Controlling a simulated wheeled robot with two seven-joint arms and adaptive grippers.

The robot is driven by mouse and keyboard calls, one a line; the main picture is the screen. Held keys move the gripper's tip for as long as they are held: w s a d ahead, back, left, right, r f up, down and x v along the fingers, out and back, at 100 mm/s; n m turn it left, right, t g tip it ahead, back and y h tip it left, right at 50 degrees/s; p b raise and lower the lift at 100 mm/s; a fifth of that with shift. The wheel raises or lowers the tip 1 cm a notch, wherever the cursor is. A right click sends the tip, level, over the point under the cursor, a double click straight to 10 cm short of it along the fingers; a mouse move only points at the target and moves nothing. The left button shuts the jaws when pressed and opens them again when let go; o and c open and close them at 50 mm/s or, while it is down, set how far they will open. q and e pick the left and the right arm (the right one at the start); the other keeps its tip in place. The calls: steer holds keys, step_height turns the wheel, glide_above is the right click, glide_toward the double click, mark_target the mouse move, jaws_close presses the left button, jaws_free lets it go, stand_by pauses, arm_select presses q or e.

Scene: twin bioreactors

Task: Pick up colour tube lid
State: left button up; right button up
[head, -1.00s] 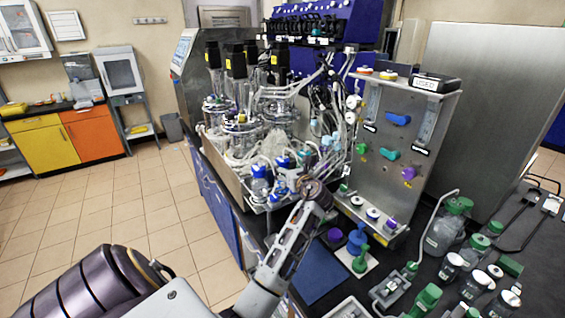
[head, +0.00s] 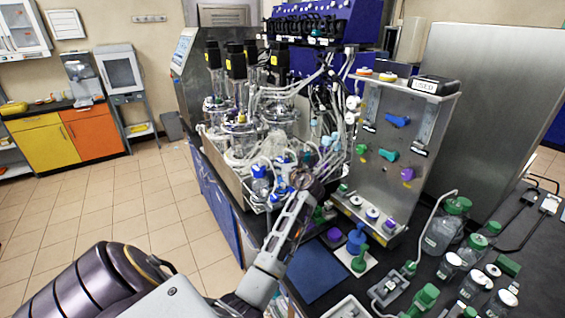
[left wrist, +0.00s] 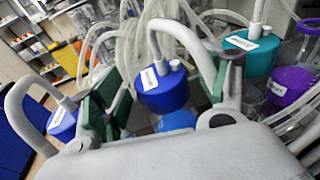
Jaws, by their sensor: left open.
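A blue lid (left wrist: 165,93) with a white label and a grey tube bent out of its top is in the middle of the left wrist view. My left gripper (left wrist: 158,108) is open, its green-padded fingers on either side of this lid; I cannot tell whether they touch it. Another blue lid (left wrist: 63,124) is outside the left finger. A teal lid (left wrist: 252,55) and a purple lid (left wrist: 291,84) are to the right. In the head view my left gripper (head: 303,181) is among the lidded bottles at the front of the bioreactors, partly hiding them. My right gripper is not in view.
White tubing (left wrist: 115,50) hangs close behind the lids. A steel panel (head: 390,175) with coloured knobs stands just right of the gripper. Green-capped bottles (head: 441,235) stand on the dark bench at right. A blue mat (head: 318,275) lies bare at the front.

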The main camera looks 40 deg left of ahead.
mark_target(284, 161)
arm_select(q)
steer(key=c, duration=1)
steer(key=shift+r+b, duration=0.3)
steer(key=shift+r, duration=4.7)
